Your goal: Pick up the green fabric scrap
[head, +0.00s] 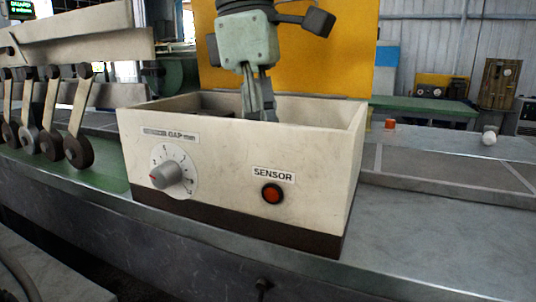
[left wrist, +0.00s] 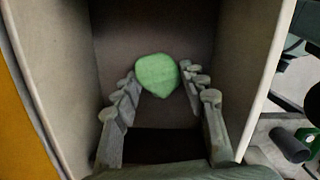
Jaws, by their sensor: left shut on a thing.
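The green fabric scrap (left wrist: 157,74) shows in the left wrist view as a rounded, pale green piece between my fingertips, inside a box. My left gripper (left wrist: 160,82) is shut on it, one finger on each side. In the head view my left gripper (head: 259,112) reaches down from above into the open cream box (head: 240,160). The box's front wall hides its fingertips and the scrap there. My right gripper is in neither view.
Box walls stand close around my left gripper. Levers with rollers (head: 78,151) stand at left. An orange piece (head: 390,124) and a white ball (head: 489,137) lie at right.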

